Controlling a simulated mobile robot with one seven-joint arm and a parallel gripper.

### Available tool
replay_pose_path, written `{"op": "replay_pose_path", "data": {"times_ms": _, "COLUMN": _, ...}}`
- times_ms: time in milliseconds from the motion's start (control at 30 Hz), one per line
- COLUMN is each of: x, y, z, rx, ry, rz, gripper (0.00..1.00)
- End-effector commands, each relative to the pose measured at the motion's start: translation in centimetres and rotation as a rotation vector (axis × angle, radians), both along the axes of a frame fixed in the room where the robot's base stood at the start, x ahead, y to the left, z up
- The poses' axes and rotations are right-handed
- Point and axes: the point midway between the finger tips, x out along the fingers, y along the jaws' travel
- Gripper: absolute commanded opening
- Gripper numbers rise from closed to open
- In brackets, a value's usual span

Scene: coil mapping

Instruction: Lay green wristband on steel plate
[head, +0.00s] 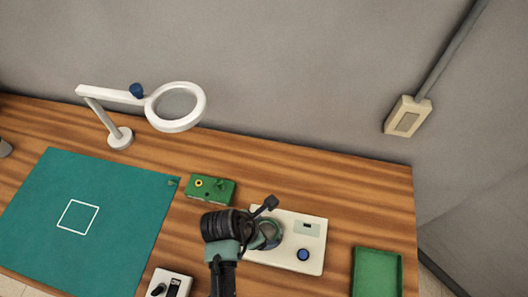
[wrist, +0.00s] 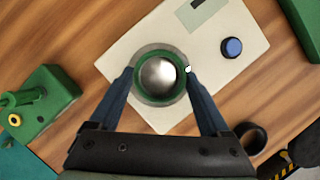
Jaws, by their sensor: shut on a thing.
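The green wristband (wrist: 160,98) is a ring between my fingertips in the wrist view. My gripper (wrist: 160,77) is shut on it, with one finger at each side. The round steel plate (wrist: 158,72) is set in a cream tester box and shows shiny through the ring, with a grey rim outside it. The band lies over the plate in this view; whether it touches the plate I cannot tell. In the head view my arm partly hides the band (head: 268,244) and the plate.
The cream box (head: 309,258) has a blue button (head: 303,255). A green box (head: 211,189) stands to its left, a green tray (head: 377,272) to its right, and a small switch box (head: 170,285) nearer. A magnifier lamp (head: 120,137) stands behind the teal mat (head: 120,200).

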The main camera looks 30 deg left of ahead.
Motion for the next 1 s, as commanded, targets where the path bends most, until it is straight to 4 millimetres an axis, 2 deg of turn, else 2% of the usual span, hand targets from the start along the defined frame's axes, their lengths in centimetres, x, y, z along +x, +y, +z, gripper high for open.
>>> {"op": "replay_pose_path", "data": {"times_ms": 300, "x": 0.1, "y": 0.0, "z": -0.4, "rx": 0.001, "ry": -0.002, "rz": -0.001, "gripper": 0.28}}
{"op": "replay_pose_path", "data": {"times_ms": 333, "x": 0.1, "y": 0.0, "z": -0.4, "rx": 0.001, "ry": -0.002, "rz": -0.001, "gripper": 0.84}}
{"op": "replay_pose_path", "data": {"times_ms": 400, "x": 0.1, "y": 0.0, "z": -0.3, "rx": 0.001, "ry": -0.002, "rz": -0.001, "gripper": 0.97}}
{"op": "replay_pose_path", "data": {"times_ms": 433, "x": 0.1, "y": 0.0, "z": -0.3, "rx": 0.001, "ry": -0.002, "rz": -0.001, "gripper": 1.00}}
{"op": "replay_pose_path", "data": {"times_ms": 767, "x": 0.0, "y": 0.0, "z": 0.3, "rx": 0.001, "ry": -0.002, "rz": -0.001, "gripper": 1.00}}
{"op": "replay_pose_path", "data": {"times_ms": 867, "x": -0.4, "y": 0.3, "z": 1.5, "rx": 0.001, "ry": -0.003, "rz": 0.000, "gripper": 1.00}}
{"op": "replay_pose_path", "data": {"times_ms": 1000, "x": -1.2, "y": 0.9, "z": 4.0, "rx": 0.003, "ry": -0.005, "rz": 0.001, "gripper": 1.00}}
